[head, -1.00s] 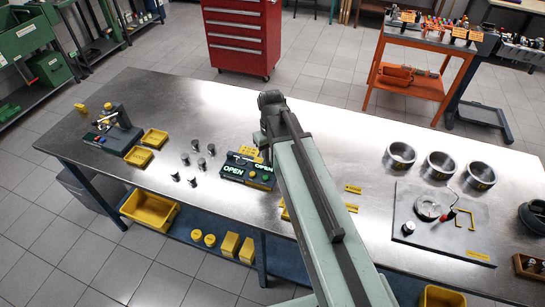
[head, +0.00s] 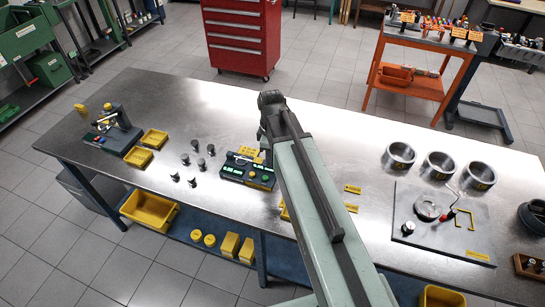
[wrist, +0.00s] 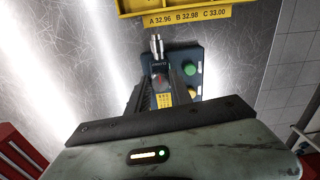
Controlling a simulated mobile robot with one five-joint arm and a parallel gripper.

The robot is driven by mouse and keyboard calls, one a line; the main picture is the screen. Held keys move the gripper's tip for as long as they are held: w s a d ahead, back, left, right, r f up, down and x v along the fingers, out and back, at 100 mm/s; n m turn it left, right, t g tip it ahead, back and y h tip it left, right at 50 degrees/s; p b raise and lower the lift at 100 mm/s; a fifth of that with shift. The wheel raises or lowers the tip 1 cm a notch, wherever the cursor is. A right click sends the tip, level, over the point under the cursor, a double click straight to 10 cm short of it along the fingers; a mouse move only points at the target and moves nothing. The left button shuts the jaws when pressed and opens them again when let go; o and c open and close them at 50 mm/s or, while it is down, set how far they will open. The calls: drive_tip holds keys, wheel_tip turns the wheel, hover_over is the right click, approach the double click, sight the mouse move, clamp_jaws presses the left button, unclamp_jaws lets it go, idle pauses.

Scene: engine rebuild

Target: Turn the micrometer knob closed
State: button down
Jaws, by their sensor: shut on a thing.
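The micrometer station is a dark blue box (head: 233,171) on the steel bench in the head view, with green digits lit on its front; the numbers are too small to read surely. In the wrist view the station (wrist: 198,65) shows from above, with a silver spindle (wrist: 156,46), a green button and a yellow button. My gripper (wrist: 163,91) is shut on the micrometer knob (wrist: 160,80), its dark fingers on either side of it. The fingers hide part of the knob.
A yellow tray (wrist: 145,8) with a size label lies close beyond the spindle. Several small dark cylinders (head: 196,161) stand left of the station. Three metal rings (head: 439,166) and a grey plate (head: 465,235) with parts lie at the right.

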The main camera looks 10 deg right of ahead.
drive_tip(key=shift+s+n, duration=0.15)
drive_tip(key=shift+n, duration=0.25)
drive_tip(key=c, duration=1.1)
unclamp_jaws()
drive_tip(key=shift+c, duration=0.2)
drive_tip(key=shift+r, duration=0.1)
wheel_tip(320, 180, up, 8)
drive_tip(key=p, duration=0.8)
drive_tip(key=shift+f, duration=0.2)
drive_tip(key=shift+f, duration=0.1)
